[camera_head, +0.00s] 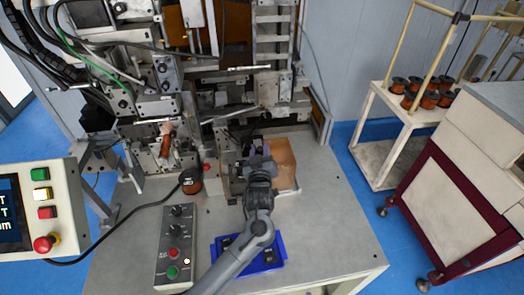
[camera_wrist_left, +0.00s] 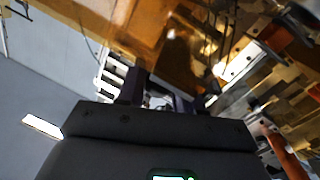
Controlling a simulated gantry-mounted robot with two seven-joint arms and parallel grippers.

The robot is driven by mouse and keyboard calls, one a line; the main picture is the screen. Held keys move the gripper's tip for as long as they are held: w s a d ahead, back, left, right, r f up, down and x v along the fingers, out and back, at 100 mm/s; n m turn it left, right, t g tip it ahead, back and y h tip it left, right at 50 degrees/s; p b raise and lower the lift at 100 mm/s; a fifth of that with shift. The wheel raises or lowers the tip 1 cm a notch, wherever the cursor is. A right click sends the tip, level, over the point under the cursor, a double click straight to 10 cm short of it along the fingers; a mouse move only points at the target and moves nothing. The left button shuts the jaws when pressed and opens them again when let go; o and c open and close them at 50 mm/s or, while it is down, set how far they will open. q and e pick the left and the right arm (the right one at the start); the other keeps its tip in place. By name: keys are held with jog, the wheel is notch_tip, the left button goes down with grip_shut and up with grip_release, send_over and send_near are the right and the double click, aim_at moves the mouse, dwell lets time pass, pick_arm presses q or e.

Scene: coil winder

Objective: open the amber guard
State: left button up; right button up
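The amber guard (camera_head: 236,40) is a see-through orange-brown panel at the back of the coil winder in the head view, partly hidden by metal frames and rails. In the left wrist view an amber, see-through sheet (camera_wrist_left: 135,28) runs across the top, beyond my fingers. My left gripper (camera_head: 258,146) is over the machine's front, beside a tan-orange box-like part (camera_head: 284,160). In the left wrist view its two dark fingers (camera_wrist_left: 158,92) stand apart with nothing clear between them. I cannot tell whether they touch the guard. My right gripper is not in view.
A button box (camera_head: 175,245) and a blue tray (camera_head: 276,243) sit on the grey table (camera_head: 335,230). A copper spool (camera_head: 190,181) stands by the machine. A control panel (camera_head: 40,210) is at left. A cart with spools (camera_head: 390,135) and a cabinet (camera_head: 465,190) stand right.

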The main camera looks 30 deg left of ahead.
pick_arm(q)
jog(key=o, duration=0.3)
jog(key=v, duration=1.1)
dwell(0.3)
